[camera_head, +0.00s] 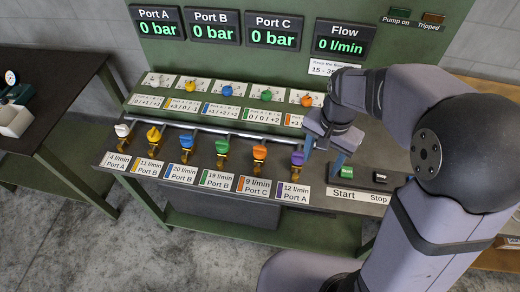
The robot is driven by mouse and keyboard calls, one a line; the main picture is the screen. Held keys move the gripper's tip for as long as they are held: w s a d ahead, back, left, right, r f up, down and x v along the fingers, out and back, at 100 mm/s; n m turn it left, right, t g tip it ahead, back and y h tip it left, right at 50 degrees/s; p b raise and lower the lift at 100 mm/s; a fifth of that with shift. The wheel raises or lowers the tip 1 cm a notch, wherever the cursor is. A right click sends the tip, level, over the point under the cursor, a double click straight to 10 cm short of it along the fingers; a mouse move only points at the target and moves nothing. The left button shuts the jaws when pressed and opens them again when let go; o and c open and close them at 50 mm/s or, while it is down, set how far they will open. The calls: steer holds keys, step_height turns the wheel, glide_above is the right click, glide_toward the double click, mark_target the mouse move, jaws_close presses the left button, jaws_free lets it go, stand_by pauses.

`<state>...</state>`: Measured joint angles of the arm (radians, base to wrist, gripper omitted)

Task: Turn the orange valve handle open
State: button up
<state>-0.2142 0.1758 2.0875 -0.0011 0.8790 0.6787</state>
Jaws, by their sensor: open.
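The orange valve handle (260,152) is in the front row of valves, second from the right, above a label reading 9 l/min Port C. It sits on a brass-coloured valve body. My gripper (321,165) is to its right, past the purple valve handle (297,158), with its fingers apart and pointing down. Nothing shows between the fingers. The gripper is apart from the orange handle. A smaller orange knob (307,101) is in the back row, close to my wrist.
White, yellow, blue and green handles (222,146) stand left of the orange one. A pipe (225,130) runs behind the row. The green Start button (347,172) and black Stop button (380,177) are right of my gripper. Port displays read 0 bar; Flow (339,45) reads 0 l/min.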

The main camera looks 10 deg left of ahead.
steer(key=w+a+f+m+b, duration=0.2)
steer(key=w+a+f+m, duration=0.15)
steer(key=w+a, duration=0.5)
steer(key=m+b, duration=0.1)
steer(key=m, duration=0.4)
glide_above(260, 148)
steer(key=shift+f, duration=0.4)
steer(key=shift+s+f+p, duration=0.1)
steer(key=shift+f+p, duration=0.95)
steer(key=shift+f, duration=2.6)
steer(key=shift+n, duration=0.25)
steer(key=c, duration=1)
